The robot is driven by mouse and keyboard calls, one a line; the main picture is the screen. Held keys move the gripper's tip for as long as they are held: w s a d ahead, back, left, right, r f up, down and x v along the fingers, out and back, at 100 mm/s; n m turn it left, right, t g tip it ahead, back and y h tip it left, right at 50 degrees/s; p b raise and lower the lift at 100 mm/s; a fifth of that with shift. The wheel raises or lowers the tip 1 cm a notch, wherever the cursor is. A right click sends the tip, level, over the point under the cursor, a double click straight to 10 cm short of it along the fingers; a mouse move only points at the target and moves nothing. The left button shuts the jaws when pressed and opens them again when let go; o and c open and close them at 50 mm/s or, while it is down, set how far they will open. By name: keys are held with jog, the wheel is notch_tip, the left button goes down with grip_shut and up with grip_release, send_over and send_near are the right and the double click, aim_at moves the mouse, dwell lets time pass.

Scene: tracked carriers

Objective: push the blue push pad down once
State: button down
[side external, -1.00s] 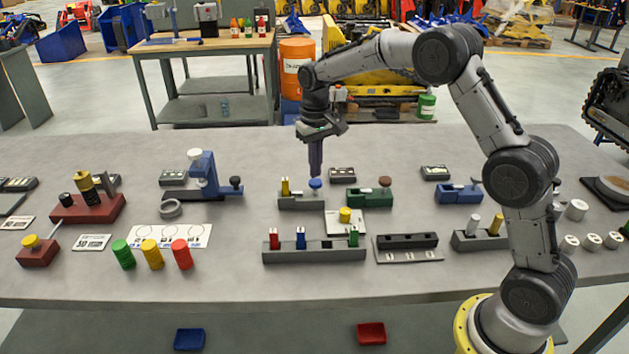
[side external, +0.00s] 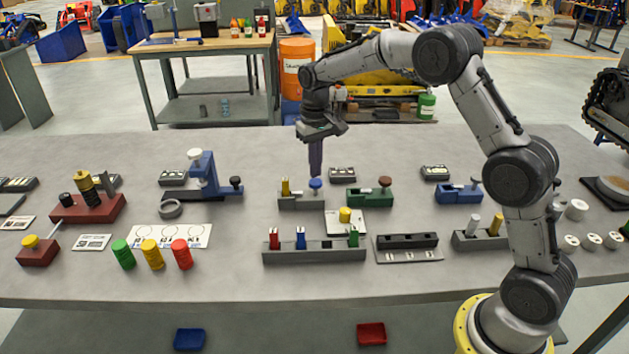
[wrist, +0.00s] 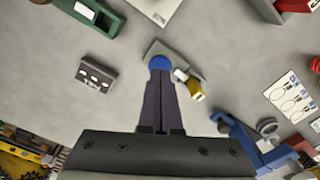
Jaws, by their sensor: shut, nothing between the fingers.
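The blue push pad (side external: 315,184) is a small round blue cap on a grey block (side external: 301,203), beside a yellow upright piece (side external: 285,187). My gripper (side external: 316,174) points straight down with its fingers shut and empty, its tips right over the pad. In the wrist view the blue pad (wrist: 159,63) shows just past the tips of the shut fingers (wrist: 158,78), which overlap its near edge. I cannot tell whether the tips touch the pad or hover slightly above it.
A green fixture (side external: 368,198) with a brown knob stands to the right. A dark labelled box (side external: 342,174) sits behind it. A blue clamp-like fixture (side external: 206,178) is to the left. A yellow cylinder (side external: 345,215) on a white plate is in front.

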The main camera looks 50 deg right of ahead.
jog(key=shift+f, duration=0.15)
jog(key=shift+f, duration=1.2)
dwell(0.3)
jog(key=shift+r, duration=2.35)
